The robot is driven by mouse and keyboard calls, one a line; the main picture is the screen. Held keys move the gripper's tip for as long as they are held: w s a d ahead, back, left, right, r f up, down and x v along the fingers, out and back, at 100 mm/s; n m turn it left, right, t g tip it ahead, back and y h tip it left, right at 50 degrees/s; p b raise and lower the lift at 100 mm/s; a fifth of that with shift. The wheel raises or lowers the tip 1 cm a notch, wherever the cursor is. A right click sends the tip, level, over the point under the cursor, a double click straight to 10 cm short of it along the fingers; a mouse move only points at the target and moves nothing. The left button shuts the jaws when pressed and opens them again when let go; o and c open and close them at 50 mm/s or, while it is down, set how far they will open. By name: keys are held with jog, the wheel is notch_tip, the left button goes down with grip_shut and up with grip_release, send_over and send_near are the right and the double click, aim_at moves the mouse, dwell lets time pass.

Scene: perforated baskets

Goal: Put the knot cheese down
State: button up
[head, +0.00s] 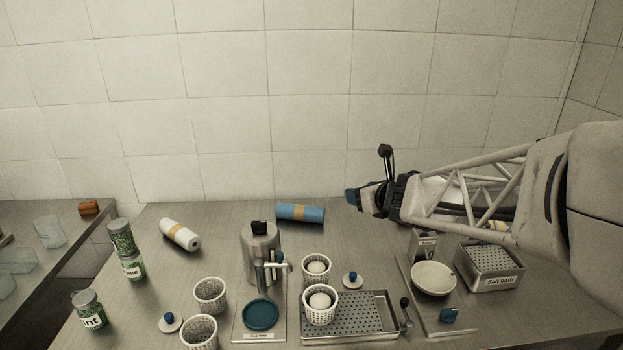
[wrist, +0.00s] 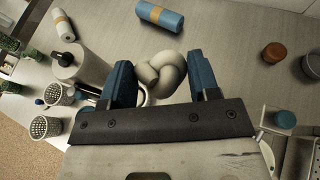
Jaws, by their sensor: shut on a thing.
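The knot cheese (wrist: 162,75) is a pale, thick, knotted lump between the two blue fingers of my gripper (wrist: 162,80) in the wrist view. My gripper is shut on it. In the head view my gripper (head: 353,198) is raised at the right of centre, reaching left, with its blue fingertip near the back wall. The cheese cannot be made out in the head view. Perforated white baskets stand below: one with a white ball (head: 317,267), another with a white ball (head: 320,304), and two empty ones (head: 210,295) (head: 199,332) at the front left.
A steel dispenser (head: 260,250) stands mid-table. A perforated drain tray (head: 355,314) lies right of it, then a scale with a white bowl (head: 433,278) and the salt bath (head: 489,268). A blue roll (head: 300,213) and white roll (head: 180,234) lie at the back, with clear tabletop between them.

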jog(key=f, duration=0.6)
jog(key=d+f, duration=0.1)
jog(key=f, duration=1.2)
jog(key=shift+s+d, duration=0.3)
jog(key=shift+s, duration=0.1)
jog(key=shift+w, duration=0.1)
send_over(352, 241)
jog(key=shift+w+f, duration=0.1)
jog(key=shift+f, duration=0.7)
jog(key=shift+f, duration=1.75)
